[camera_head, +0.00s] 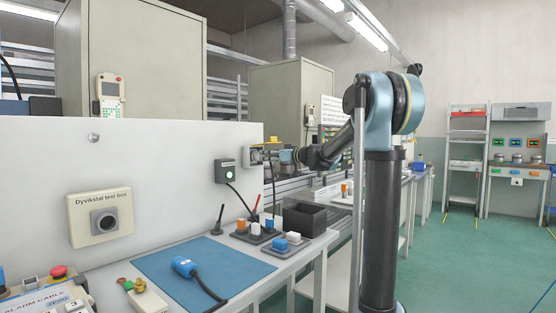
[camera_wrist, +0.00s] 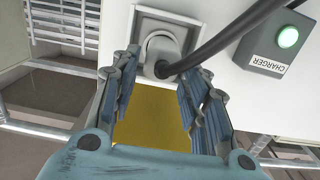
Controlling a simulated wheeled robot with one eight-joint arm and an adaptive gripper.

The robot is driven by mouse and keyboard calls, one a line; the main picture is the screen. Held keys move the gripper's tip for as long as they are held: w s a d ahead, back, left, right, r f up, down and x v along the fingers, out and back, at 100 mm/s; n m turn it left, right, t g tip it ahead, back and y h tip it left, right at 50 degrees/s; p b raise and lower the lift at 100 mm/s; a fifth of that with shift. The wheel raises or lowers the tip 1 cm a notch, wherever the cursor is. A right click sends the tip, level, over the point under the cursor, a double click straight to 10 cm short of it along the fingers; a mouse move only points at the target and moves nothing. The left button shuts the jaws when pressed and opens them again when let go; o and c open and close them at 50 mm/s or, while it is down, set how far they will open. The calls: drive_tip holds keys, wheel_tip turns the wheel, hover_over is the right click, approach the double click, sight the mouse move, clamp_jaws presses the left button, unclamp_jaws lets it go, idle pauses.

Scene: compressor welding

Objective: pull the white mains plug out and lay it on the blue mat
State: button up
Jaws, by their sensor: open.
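In the head view my gripper (camera_head: 272,152) is at the right end of the white panel, by the socket (camera_head: 256,156), and mostly hides the plug. The blue mat (camera_head: 150,262) lies flat on the bench, left of and below my gripper.
A dark charger box (camera_wrist: 270,42) with a lit green button is beside the socket. A blue connector (camera_head: 184,266) with black cable lies on the mat. Coloured blocks on trays (camera_head: 256,237) and a black bin (camera_head: 304,219) stand right of the mat.

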drive_tip(key=shift+x, duration=2.65)
clamp_jaws()
drive_tip(key=shift+s+d, duration=0.1)
drive_tip(key=shift+d, duration=0.15)
drive_tip(key=shift+v, duration=2.35)
drive_tip(key=shift+f, duration=0.15)
